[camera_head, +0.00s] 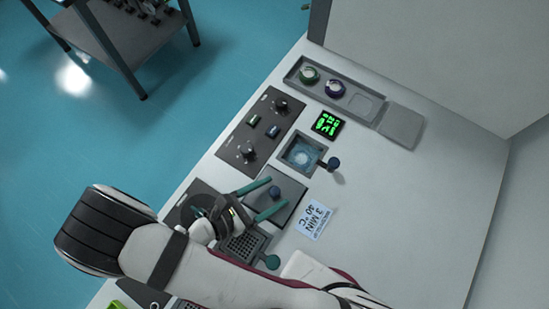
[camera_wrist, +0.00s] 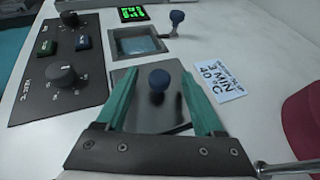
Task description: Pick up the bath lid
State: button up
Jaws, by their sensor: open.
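The bath lid (camera_head: 292,188) is a dark grey square plate with a round blue knob (camera_head: 275,191) in its middle. It lies flat on the white table beside the open bath (camera_head: 285,146). In the wrist view the lid (camera_wrist: 150,112) is below my gripper, and its blue knob (camera_wrist: 159,80) shows between the fingers. My gripper (camera_head: 277,194) has two long green fingers, spread apart, one on each side of the knob. In the wrist view my gripper (camera_wrist: 159,75) is empty, with a gap visible on both sides of the knob.
The open bath holds bluish liquid; a blue ball handle (camera_head: 333,163) stands at its right. A control panel (camera_head: 260,130) with knobs lies at its left. A mesh basket (camera_head: 243,246) with a green ball handle (camera_head: 272,262) sits near my wrist. A "3 MIN 40 °C" label (camera_head: 314,220) lies right of the lid.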

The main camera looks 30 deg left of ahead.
grip_shut()
jog(key=shift+r, duration=0.1)
dwell(0.4)
